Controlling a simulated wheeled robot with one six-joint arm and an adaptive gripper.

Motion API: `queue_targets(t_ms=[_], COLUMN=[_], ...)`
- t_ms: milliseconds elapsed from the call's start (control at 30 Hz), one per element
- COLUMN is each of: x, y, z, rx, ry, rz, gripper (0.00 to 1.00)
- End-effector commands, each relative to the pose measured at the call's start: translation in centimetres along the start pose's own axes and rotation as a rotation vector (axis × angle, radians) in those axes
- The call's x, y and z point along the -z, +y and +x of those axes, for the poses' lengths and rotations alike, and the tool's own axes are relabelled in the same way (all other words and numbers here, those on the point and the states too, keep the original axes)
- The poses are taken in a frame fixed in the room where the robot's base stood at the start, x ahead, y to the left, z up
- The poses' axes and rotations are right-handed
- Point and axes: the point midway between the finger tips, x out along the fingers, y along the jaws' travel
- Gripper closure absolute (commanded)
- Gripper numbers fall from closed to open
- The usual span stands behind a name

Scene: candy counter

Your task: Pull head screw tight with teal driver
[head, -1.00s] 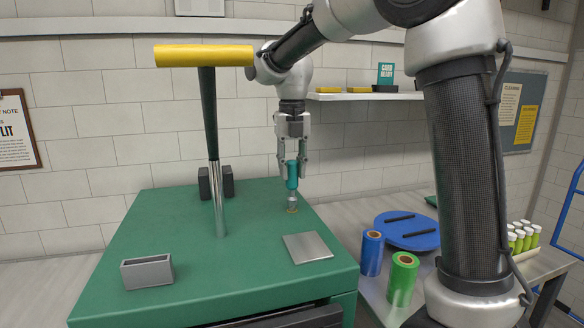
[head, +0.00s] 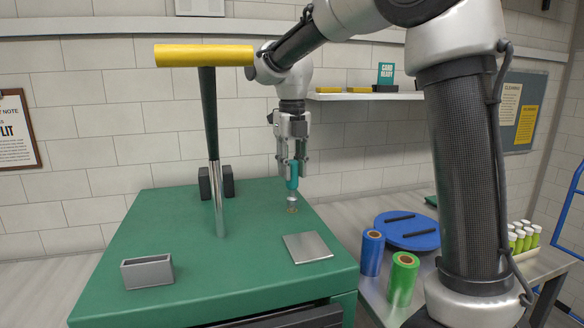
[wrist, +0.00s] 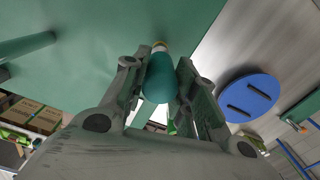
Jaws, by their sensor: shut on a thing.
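My gripper (head: 292,165) is shut on the teal driver (head: 293,182), which is held upright with its tip down. In the wrist view the driver's teal handle (wrist: 158,80) sits between both fingers. A small brass-coloured screw head (head: 292,210) is on the green top just under the driver's metal end. I cannot tell whether the tip touches the screw. The screw shows only partly past the driver in the wrist view.
The green cabinet top (head: 160,230) carries a tall post with a yellow crossbar (head: 204,55), a grey open box (head: 147,271) and a flat metal plate (head: 307,247). To the right, a side table holds a blue disc (head: 412,238), blue roll (head: 371,254) and green roll (head: 402,278).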

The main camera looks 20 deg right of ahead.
Motion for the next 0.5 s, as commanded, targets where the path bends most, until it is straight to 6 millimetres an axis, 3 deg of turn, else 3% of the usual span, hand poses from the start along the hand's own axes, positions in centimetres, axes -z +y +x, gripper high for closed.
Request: queue_targets(t_ms=[500], x=[0.00], y=[0.00], z=[0.66], rx=[0.000], ry=[0.001], rz=[0.000], gripper=[1.00])
